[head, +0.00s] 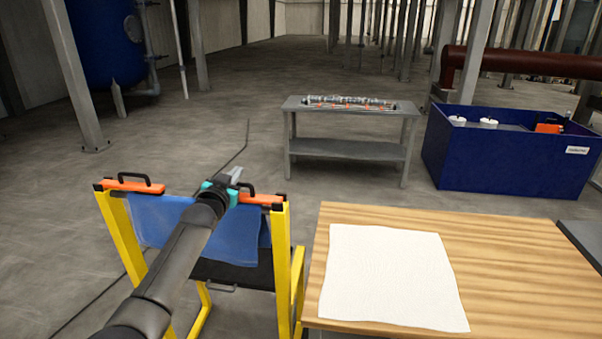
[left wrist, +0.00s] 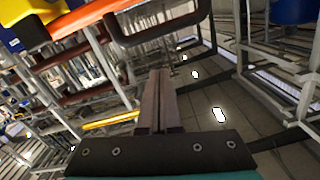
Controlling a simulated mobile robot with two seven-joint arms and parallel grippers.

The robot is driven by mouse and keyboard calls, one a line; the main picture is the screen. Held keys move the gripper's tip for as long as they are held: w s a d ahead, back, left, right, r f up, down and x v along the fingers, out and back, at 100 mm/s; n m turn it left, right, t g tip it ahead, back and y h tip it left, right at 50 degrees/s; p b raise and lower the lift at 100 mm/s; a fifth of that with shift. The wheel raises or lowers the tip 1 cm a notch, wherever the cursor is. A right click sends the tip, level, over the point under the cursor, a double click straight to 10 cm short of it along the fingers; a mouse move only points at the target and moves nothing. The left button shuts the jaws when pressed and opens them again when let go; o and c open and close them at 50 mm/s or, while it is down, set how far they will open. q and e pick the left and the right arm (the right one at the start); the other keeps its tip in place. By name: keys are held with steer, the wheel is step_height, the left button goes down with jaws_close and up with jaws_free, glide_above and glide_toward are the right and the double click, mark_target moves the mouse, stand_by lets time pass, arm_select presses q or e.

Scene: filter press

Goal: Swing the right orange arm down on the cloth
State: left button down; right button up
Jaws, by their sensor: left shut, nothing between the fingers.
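The right orange arm (head: 262,199), with a black handle, lies roughly level at the top of the right yellow post. Its inner end is partly hidden behind my left gripper. The left orange arm (head: 133,187) lies level on the left side of the frame. A blue cloth (head: 160,222) hangs between the posts. I cannot tell whether the right arm touches it. My left gripper (head: 236,174) is shut and empty, just over the right arm's inner end. In the left wrist view its fingers (left wrist: 157,100) are together, below the black handle (left wrist: 160,28) and orange bar (left wrist: 85,14). My right gripper is out of view.
A wooden table (head: 520,270) with a white cloth (head: 390,275) stands right of the yellow frame (head: 283,265). Behind are a grey bench (head: 350,148) and a blue bin (head: 500,155). The floor behind the frame is mostly clear.

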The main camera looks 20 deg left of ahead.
arm_select(q)
steer(key=shift+s+a+f+n+b, duration=0.15)
steer(key=shift+a+f+n+b, duration=0.4)
steer(key=shift+f+n+b, duration=0.3)
steer(key=shift+s+a+f+n+b, duration=0.15)
steer(key=shift+a+f+n+b, duration=0.45)
steer(key=shift+f+n, duration=0.25)
arm_select(e)
steer(key=shift+s+f, duration=0.15)
steer(key=shift+f, duration=0.7)
steer(key=shift+s+f, duration=0.1)
steer(key=shift+f, duration=0.75)
arm_select(q)
steer(key=shift+f, duration=0.1)
steer(key=shift+d, duration=0.1)
arm_select(e)
steer(key=shift+r, duration=0.1)
arm_select(q)
steer(key=s+d+r+p, duration=0.2)
steer(key=s+r+p, duration=0.2)
steer(key=s, duration=0.6)
steer(key=shift+s+d+r, duration=0.2)
steer(key=shift+s+r, duration=0.05)
arm_select(e)
steer(key=shift+s+r, duration=0.3)
steer(key=shift+r, duration=0.8)
steer(key=shift+s+r, duration=0.25)
steer(key=shift+r, duration=0.8)
